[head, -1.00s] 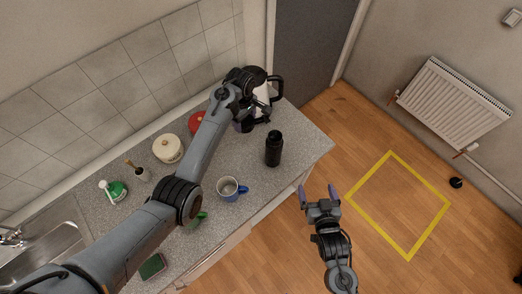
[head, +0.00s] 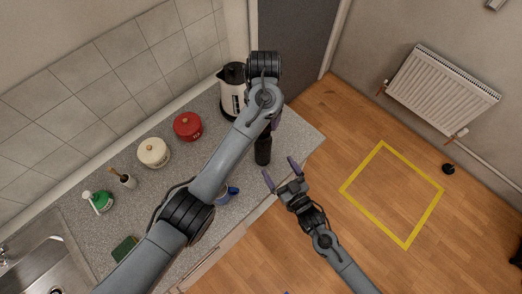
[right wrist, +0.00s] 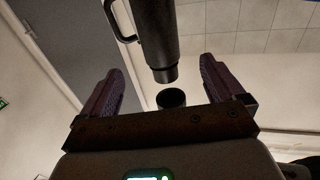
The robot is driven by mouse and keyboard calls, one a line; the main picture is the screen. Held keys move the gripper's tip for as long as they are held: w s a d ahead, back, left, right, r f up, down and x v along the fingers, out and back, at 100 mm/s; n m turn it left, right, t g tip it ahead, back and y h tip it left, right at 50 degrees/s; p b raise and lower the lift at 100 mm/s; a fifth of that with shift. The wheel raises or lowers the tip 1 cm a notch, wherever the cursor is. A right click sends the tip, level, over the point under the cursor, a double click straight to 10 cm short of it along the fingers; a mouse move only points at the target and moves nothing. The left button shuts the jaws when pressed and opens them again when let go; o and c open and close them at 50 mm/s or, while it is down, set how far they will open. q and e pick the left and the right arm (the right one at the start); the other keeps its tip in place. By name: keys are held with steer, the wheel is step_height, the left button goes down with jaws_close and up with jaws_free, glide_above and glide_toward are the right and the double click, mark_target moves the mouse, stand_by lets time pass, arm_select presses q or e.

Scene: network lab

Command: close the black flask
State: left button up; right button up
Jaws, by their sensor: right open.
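The black flask (head: 263,151) stands upright on the counter in the head view, its top partly hidden by my left arm. In the right wrist view the flask (right wrist: 160,40) appears upside down, its narrow neck pointing down the picture. A small dark round piece (right wrist: 171,98) shows beyond the neck, apart from it; I cannot tell what bears it. My left gripper (head: 275,124) is just above the flask, mostly hidden, with only a bit of purple finger showing. My right gripper (head: 280,174) is open and empty beside the flask, at the counter edge; its fingers show in the right wrist view.
A kettle (head: 232,92) and a red pot (head: 187,126) stand behind the flask. A cream pot (head: 153,152), a green-and-white bottle (head: 99,201) and a blue mug (head: 222,196) are also on the counter. Open floor with a yellow square (head: 404,246) lies right.

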mark_target(262, 143)
steer(key=x, duration=1.2)
steer(key=shift+c, duration=0.3)
steer(key=c, duration=1.4)
arm_select(q)
steer(key=shift+f, duration=2.5)
